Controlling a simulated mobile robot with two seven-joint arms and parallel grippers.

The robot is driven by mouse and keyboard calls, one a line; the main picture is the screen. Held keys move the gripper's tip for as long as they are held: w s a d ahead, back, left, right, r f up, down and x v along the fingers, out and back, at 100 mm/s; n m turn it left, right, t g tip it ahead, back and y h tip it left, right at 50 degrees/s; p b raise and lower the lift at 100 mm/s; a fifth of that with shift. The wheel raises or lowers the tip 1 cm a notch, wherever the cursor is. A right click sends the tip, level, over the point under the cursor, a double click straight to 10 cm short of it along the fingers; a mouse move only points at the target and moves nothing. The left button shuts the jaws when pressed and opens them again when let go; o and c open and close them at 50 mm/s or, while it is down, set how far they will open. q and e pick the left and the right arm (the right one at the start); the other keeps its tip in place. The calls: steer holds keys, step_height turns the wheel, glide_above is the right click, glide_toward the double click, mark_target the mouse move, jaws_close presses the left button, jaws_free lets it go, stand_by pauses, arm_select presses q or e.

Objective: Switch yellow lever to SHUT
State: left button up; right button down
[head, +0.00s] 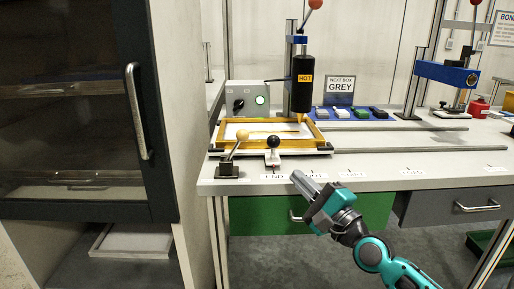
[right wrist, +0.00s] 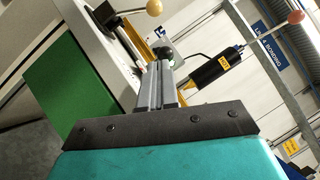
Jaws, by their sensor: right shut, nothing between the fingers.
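The yellow lever (head: 242,135) has a ball knob on a thin stem that rises from a dark base block (head: 228,171) near the table's front left edge. Its stem tilts to the right. Its yellow ball also shows at the top of the right wrist view (right wrist: 154,6). My right gripper (head: 296,176) is shut and empty, in front of the table edge, to the right of and lower than the lever, apart from it. In the right wrist view its closed fingers (right wrist: 154,68) point toward the table. I cannot read any SHUT mark. My left gripper is not in view.
A black-knobbed lever (head: 273,141) stands just right of the yellow one. Behind are a yellow-framed tray (head: 325,149), a black "HOT" unit (head: 303,85) and a control box (head: 246,98). A green drawer (head: 262,214) lies below the tabletop; a dark cabinet (head: 60,211) stands left.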

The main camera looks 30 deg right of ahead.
mark_target(235, 146)
steer(key=p+x, duration=0.2)
steer(key=x, duration=0.8)
steer(key=shift+w+a+r+p, duration=0.8)
steer(key=shift+w+a, duration=0.1)
steer(key=shift+a, duration=0.15)
steer(key=shift+w+a, duration=0.3)
steer(key=shift+a, duration=0.05)
